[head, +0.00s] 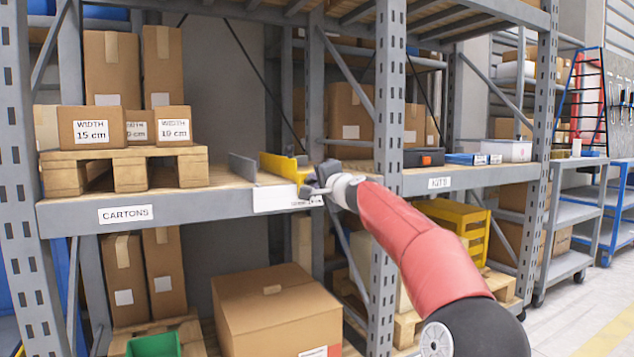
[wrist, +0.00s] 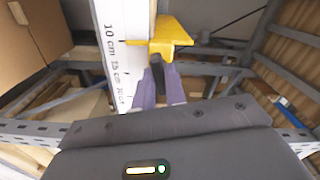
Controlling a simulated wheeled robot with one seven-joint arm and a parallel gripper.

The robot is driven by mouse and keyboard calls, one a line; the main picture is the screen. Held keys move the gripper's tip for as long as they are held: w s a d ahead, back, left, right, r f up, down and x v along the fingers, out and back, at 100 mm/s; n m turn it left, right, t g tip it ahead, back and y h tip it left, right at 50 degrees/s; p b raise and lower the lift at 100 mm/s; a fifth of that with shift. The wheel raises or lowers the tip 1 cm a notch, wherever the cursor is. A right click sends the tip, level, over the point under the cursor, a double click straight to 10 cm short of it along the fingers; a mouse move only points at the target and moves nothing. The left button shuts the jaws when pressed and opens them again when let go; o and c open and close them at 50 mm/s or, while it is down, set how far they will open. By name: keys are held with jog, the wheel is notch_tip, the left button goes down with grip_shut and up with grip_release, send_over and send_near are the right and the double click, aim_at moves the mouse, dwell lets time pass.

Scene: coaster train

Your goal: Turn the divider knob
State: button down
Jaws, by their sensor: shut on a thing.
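The yellow divider (head: 279,164) stands on the shelf labelled CARTONS, near its right end. In the wrist view, its yellow end piece (wrist: 172,36) sits beside a white scale strip (wrist: 116,50) marked 10, 15 and 20 cm. My gripper (head: 316,187) is at the front edge of the shelf, at the divider's front end. In the wrist view, my gripper (wrist: 158,84) is shut on a small dark knob (wrist: 157,68) just in front of the yellow piece. The knob is mostly hidden by the fingers, so its turn angle cannot be told.
A grey upright plate (head: 242,168) stands left of the divider. Cartons with width labels (head: 92,127) sit on a wooden pallet (head: 130,169) at the left. A rack post (head: 389,100) rises close to my arm. The shelf between pallet and grey plate is bare.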

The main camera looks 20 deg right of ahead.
jog(key=shift+a+r+m+p, duration=0.15)
jog(key=shift+m+p, duration=1.15)
jog(key=shift+m, duration=3.7)
jog(key=shift+d+r+m+p, duration=0.1)
jog(key=shift+m+p, duration=1.15)
jog(key=shift+m, duration=3.75)
jog(key=c, duration=1.6)
grip_release()
jog(key=shift+a, duration=0.1)
jog(key=shift+o, duration=0.8)
jog(key=shift+w+f, duration=0.1)
